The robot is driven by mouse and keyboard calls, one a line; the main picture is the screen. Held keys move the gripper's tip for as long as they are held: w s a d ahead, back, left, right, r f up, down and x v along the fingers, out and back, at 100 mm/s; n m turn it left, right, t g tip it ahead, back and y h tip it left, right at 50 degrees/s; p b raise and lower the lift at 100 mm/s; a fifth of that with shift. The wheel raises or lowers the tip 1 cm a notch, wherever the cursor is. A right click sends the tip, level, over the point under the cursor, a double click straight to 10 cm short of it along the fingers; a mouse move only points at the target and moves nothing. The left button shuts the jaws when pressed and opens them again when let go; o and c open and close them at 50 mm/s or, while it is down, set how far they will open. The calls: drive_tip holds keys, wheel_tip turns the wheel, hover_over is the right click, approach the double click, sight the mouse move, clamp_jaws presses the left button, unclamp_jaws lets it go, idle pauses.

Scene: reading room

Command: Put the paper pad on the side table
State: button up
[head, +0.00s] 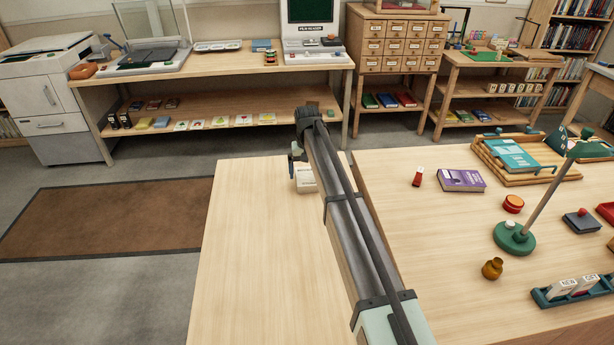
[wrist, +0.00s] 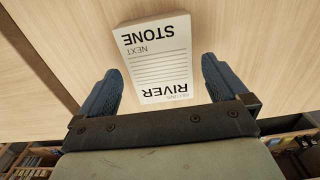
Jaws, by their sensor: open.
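The paper pad (wrist: 158,57) is a white block with black lettering and ruled lines. It lies flat on a light wood surface in the wrist view. In the head view the pad (head: 306,181) shows partly behind my arm, on the narrower light wood table (head: 247,235), which looks like the side table. My gripper (wrist: 160,68) is open, with one blue finger on each side of the pad's near part. The pad's far part reaches beyond the fingertips. In the head view my gripper (head: 297,150) is by the pad, partly hidden. I cannot tell whether the fingers touch it.
A larger desk (head: 400,230) adjoins on the right, with a purple book (head: 461,181), a red-capped stamp (head: 417,177), a green lamp (head: 514,237), a wooden tray (head: 545,178) and a brown jar (head: 492,268). The narrower table's left and front are clear.

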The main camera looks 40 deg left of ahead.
sight(307, 176)
wheel_tip(307, 176, up, 10)
drive_tip(key=shift+f, duration=0.2)
